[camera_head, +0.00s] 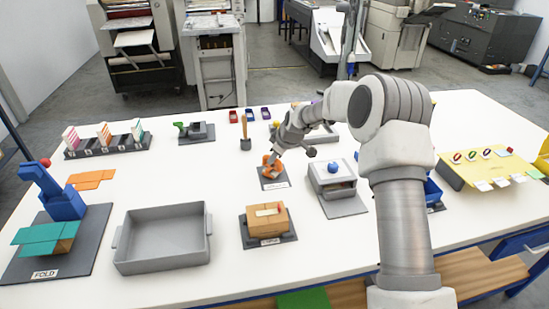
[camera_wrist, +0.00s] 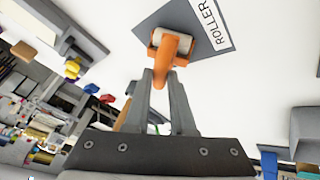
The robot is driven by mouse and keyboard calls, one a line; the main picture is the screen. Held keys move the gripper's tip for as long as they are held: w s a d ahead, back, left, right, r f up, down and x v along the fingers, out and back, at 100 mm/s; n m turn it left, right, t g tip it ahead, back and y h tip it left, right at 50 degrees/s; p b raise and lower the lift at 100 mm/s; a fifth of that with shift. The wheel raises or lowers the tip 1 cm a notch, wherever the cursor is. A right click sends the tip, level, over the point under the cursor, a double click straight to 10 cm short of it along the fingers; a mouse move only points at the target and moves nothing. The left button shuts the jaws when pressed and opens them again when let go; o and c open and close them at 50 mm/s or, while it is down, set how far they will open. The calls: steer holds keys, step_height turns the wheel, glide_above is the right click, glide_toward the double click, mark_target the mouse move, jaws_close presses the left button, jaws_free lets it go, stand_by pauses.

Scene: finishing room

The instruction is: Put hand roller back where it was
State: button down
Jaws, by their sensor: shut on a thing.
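The hand roller (camera_head: 270,164) is orange with a pale cylinder. In the wrist view the hand roller (camera_wrist: 173,46) shows between the fingertips, with its cylinder over a dark grey mat. The mat (camera_head: 269,184) has a white label, which reads ROLLER on the mat in the wrist view (camera_wrist: 160,17). My gripper (camera_head: 276,156) is shut on the orange part of the roller; its two grey fingers also show in the wrist view (camera_wrist: 167,78). I cannot tell whether the cylinder touches the mat.
A grey press with a blue knob (camera_head: 333,178) stands right of the mat. A cardboard box (camera_head: 267,225) sits in front, and a grey tray (camera_head: 160,262) at front left. A wooden-handled tool (camera_head: 246,143) stands behind left. White table (camera_head: 225,180) is bare left of the mat.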

steer(key=c, duration=1.2)
jaws_free()
steer(key=shift+s+d+f, duration=0.15)
steer(key=shift+s+f, duration=0.1)
steer(key=shift+f, duration=0.3)
steer(key=o, duration=0.4)
steer(key=shift+w, duration=0.15)
steer(key=shift+o, duration=0.2)
steer(key=shift+r, duration=0.1)
